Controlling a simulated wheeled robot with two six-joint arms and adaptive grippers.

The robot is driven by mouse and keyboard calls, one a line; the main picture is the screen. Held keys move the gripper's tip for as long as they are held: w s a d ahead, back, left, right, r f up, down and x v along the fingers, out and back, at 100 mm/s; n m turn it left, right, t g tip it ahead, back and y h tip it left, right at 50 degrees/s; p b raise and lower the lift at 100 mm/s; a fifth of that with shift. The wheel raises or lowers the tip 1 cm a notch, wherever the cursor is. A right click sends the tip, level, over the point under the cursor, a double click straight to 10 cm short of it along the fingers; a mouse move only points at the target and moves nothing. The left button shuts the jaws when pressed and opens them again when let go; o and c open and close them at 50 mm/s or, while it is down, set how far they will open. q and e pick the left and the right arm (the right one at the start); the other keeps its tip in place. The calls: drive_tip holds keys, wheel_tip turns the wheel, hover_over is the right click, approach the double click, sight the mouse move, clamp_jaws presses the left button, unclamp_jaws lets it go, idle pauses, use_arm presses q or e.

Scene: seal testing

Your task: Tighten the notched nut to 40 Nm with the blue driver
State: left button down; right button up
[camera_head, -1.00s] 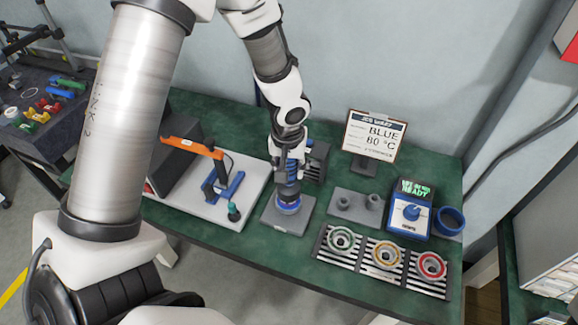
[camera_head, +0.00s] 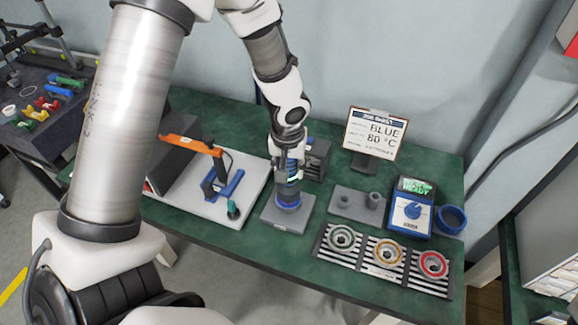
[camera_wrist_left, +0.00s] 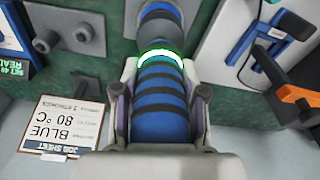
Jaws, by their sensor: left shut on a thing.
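My left gripper (camera_head: 289,165) is shut around the blue driver (camera_wrist_left: 161,105), which has black bands and a lit white-green ring. The ring also shows below the fingers in the head view. The driver stands upright over the blue-and-dark fixture (camera_head: 288,203) on a grey plate (camera_head: 271,216). The notched nut is hidden under the driver, so I cannot tell how they engage. The blue torque controller (camera_head: 409,220) has a knob and a green display (camera_head: 416,188) reading READY; the wrist view shows part of "SET 40" on it. My right gripper is out of view.
A job sheet (camera_head: 375,133) reads BLUE, 80 °C. An orange-armed stand (camera_head: 196,146) is on the left, close to my arm.

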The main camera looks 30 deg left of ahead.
use_arm(q)
drive_tip(key=shift+f+b, duration=0.15)
drive_tip(key=shift+b, duration=0.3)
idle(0.8)
wheel_tip(320, 180, up, 5)
drive_tip(key=p, duration=0.4)
idle(0.4)
drive_tip(key=shift+w, duration=0.1)
